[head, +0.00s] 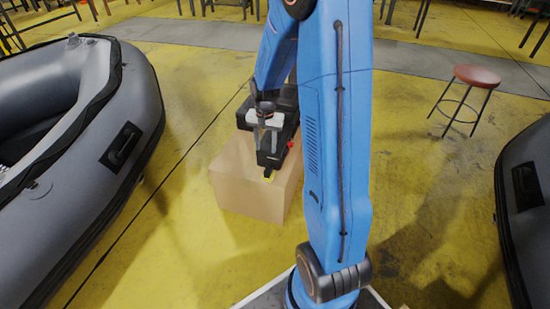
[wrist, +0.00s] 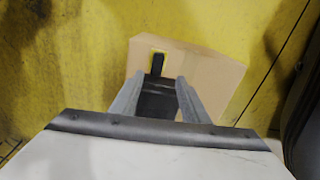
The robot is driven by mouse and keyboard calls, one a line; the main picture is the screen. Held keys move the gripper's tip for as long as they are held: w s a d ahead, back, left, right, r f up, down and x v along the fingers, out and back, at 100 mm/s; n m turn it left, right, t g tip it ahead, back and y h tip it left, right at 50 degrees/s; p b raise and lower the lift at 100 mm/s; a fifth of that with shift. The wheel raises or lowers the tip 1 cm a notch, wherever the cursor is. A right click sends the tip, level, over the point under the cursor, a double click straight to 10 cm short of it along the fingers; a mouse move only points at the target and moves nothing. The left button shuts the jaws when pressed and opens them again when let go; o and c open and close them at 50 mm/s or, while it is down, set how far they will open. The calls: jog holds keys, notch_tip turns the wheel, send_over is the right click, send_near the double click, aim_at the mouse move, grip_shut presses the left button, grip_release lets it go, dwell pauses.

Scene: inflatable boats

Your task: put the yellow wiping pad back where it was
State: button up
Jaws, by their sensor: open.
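The cardboard box (head: 245,195) stands on the yellow floor. A grey inflatable boat (head: 135,90) lies to the left, another (head: 520,235) at the right edge. A red-topped stool (head: 477,76) stands at the back right. Floor between box and boats is clear.

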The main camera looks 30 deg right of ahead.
jog(key=s+a+r+n+t, duration=0.1)
jog(key=s+a+r+n, duration=0.1)
jog(key=s+a+r, duration=0.35)
jog(key=s+a+r+n+t, duration=0.1)
jog(key=s+a+r+n, duration=0.15)
jog(key=s+r, duration=0.6)
jog(key=s+a+r+n+t, duration=0.1)
jog(key=s+a+r+n, duration=0.1)
jog(key=s, duration=0.5)
jog(key=s+a+r+n+t, duration=0.1)
jog(key=s+a+r+n, duration=0.2)
jog(key=s+r, duration=0.4)
jog(key=shift+s+a, duration=0.55)
jog(key=shift+a, duration=0.1)
